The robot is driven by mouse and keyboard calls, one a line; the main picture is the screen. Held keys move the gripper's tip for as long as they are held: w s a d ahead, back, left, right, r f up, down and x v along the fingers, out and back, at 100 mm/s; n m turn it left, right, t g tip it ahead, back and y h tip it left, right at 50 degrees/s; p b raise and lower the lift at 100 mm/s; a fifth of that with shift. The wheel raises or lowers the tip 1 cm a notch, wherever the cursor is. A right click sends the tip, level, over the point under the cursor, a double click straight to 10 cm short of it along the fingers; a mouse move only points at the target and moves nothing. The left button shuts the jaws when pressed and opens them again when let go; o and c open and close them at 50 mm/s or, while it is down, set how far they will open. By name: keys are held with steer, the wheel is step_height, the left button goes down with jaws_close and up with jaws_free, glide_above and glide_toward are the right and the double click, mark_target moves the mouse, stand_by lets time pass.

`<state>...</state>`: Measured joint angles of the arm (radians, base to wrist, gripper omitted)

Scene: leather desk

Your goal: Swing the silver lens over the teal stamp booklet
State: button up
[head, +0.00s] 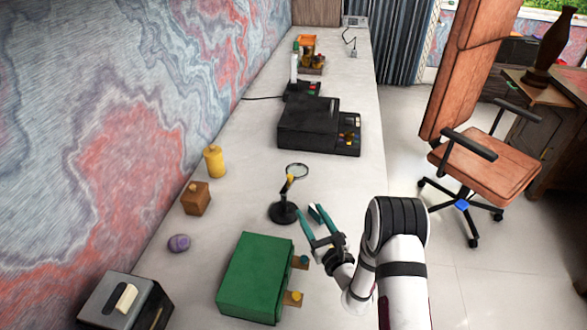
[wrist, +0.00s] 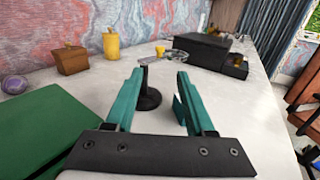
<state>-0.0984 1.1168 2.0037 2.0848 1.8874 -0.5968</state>
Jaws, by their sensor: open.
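The silver-rimmed round lens (head: 297,171) sits at the top of a stand with a yellow joint (head: 290,178) and a round black base (head: 284,212). In the wrist view the lens (wrist: 175,55) shows beyond my fingertips, and the black base (wrist: 148,99) shows between the fingers. My gripper (head: 306,210) has teal fingers, is open and empty, and is just right of the stand in the head view. In the wrist view my gripper (wrist: 159,73) points towards the stand.
A yellow canister (head: 214,161), a wooden box (head: 196,198) and a purple ball (head: 178,243) are at the left.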

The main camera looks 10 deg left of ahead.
mark_target(291, 179)
steer(key=x, duration=1.5)
steer(key=shift+w, duration=0.25)
jaws_close()
stand_by(0.6)
